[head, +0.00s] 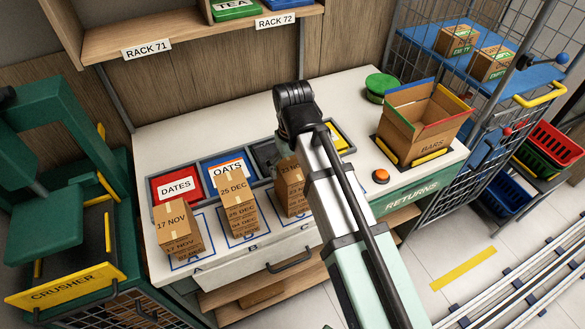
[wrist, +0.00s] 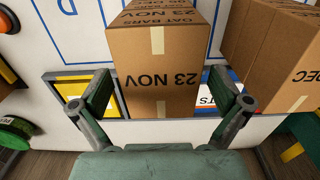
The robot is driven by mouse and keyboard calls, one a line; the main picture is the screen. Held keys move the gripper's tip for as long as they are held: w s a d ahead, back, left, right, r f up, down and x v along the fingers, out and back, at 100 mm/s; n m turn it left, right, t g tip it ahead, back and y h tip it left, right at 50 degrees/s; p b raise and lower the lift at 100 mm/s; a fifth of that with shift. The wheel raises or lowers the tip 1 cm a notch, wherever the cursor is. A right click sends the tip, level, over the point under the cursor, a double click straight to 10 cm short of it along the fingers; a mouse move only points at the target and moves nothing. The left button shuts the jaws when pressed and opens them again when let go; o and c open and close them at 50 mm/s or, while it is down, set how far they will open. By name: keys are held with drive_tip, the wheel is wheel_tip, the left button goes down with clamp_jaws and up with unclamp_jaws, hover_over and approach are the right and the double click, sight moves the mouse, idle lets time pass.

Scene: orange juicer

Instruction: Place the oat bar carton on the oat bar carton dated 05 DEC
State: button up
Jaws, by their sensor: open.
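A brown oat bar carton marked 23 NOV (wrist: 158,62) fills the middle of the wrist view. My gripper (wrist: 160,84) is open, its two green fingers spread either side of this carton's near end, not closed on it. Cartons marked 23 (head: 289,180) stand at spot C in the head view, partly behind my arm. A stack marked 25 DEC (head: 238,208) stands at B; a carton face ending in DEC (wrist: 285,62) shows at right in the wrist view. Cartons marked 17 NOV (head: 175,228) stand at A. My arm hides my fingers in the head view.
Red DATES (head: 172,185) and blue OATS (head: 222,164) bins lie behind the cartons. An open BARS box (head: 420,120), an orange button (head: 381,176) and a green round object (head: 381,84) are at right. The green crusher (head: 62,290) stands at left. The table's back left is clear.

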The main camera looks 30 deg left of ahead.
sight(293, 166)
wheel_tip(293, 166, up, 11)
drive_tip(key=b, duration=0.2)
drive_tip(key=shift+r+b, duration=0.15)
drive_tip(key=shift+b, duration=0.15)
